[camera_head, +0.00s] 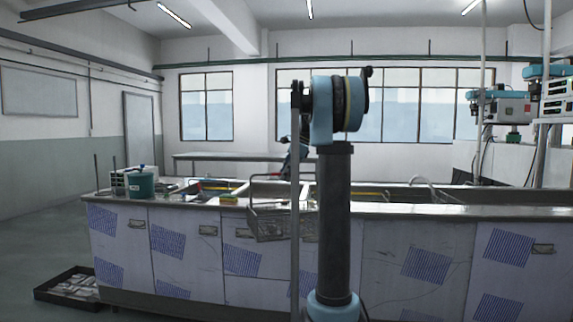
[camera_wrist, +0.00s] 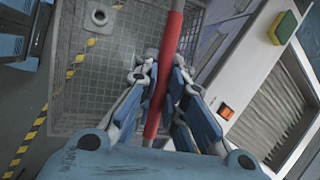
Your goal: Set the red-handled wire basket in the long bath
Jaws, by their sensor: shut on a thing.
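My gripper (camera_wrist: 160,72) is shut on the red handle (camera_wrist: 171,40) of the wire basket. The wire basket (camera_wrist: 95,95) hangs below the fingers in the wrist view, with floor showing through its mesh. In the head view the basket (camera_head: 268,226) hangs in front of the counter's front face, its top near the counter edge. My arm hides its right part and much of the gripper there. A long basin (camera_head: 405,197) is sunk in the counter right of my arm; it looks like the long bath, but its inside is barely visible.
The counter (camera_head: 450,210) runs across the view. A teal pot (camera_head: 141,186) stands at its left end, and a yellow-green sponge (camera_head: 229,199) lies near the front edge. A curved tap (camera_head: 424,182) rises at the right. A black tray (camera_head: 70,287) lies on the floor at left.

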